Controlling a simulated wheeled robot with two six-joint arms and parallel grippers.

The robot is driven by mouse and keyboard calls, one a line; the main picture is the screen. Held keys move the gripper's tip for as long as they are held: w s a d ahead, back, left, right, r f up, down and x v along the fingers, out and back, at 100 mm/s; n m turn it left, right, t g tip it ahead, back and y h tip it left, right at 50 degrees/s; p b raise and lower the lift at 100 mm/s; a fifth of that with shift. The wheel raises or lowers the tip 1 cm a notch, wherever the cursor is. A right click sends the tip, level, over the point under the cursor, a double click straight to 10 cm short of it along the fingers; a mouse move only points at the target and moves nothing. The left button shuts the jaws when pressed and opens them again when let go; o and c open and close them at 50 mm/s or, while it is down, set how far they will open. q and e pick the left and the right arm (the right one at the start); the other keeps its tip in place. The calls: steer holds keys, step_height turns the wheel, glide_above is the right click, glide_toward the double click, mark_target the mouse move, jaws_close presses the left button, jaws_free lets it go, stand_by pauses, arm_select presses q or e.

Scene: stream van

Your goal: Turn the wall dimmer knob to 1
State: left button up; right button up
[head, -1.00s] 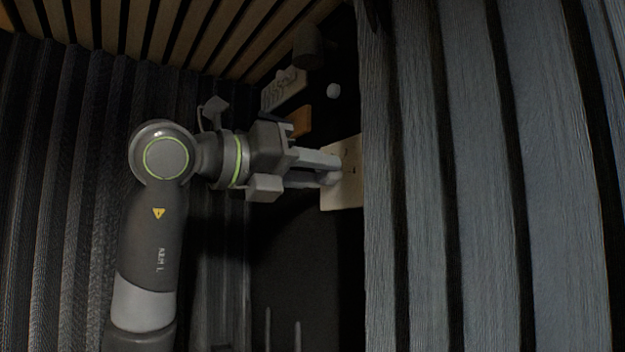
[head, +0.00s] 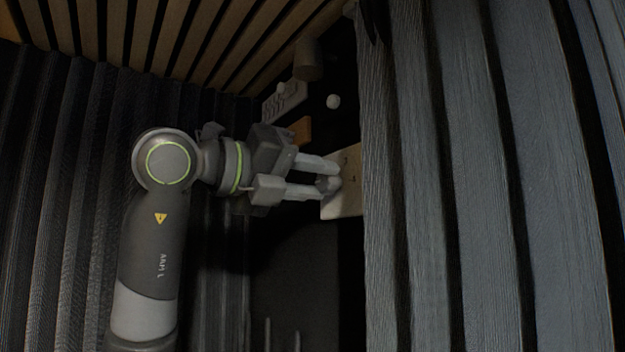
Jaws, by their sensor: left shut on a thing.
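The wall dimmer is a cream plate (head: 347,203) on the dark wall, partly cut off by the grey ribbed panel. Small dark marks show on it, too small to read. The dimmer knob (head: 331,184) is a small grey piece at the plate, mostly hidden by my fingers. My left gripper (head: 328,175) reaches in from the left and is shut on the knob, one finger above and one below. The knob's pointer cannot be made out. My right gripper is not in view.
A grey ribbed panel (head: 480,180) fills the right side, close to the plate. Above the gripper are an orange block (head: 301,130), a light panel with small parts (head: 284,100), a white ball-like thing (head: 333,101) and a dark cylinder (head: 308,58). Dark space lies below.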

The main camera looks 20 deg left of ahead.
arm_select(q)
steer(key=o, duration=1)
steer(key=b+v, duration=0.4)
steer(key=v, duration=1.3)
steer(key=shift+s+a+f+b, duration=0.1)
steer(key=shift+s+a+b, duration=0.1)
steer(key=shift+b, duration=0.1)
steer(key=shift+w, duration=0.1)
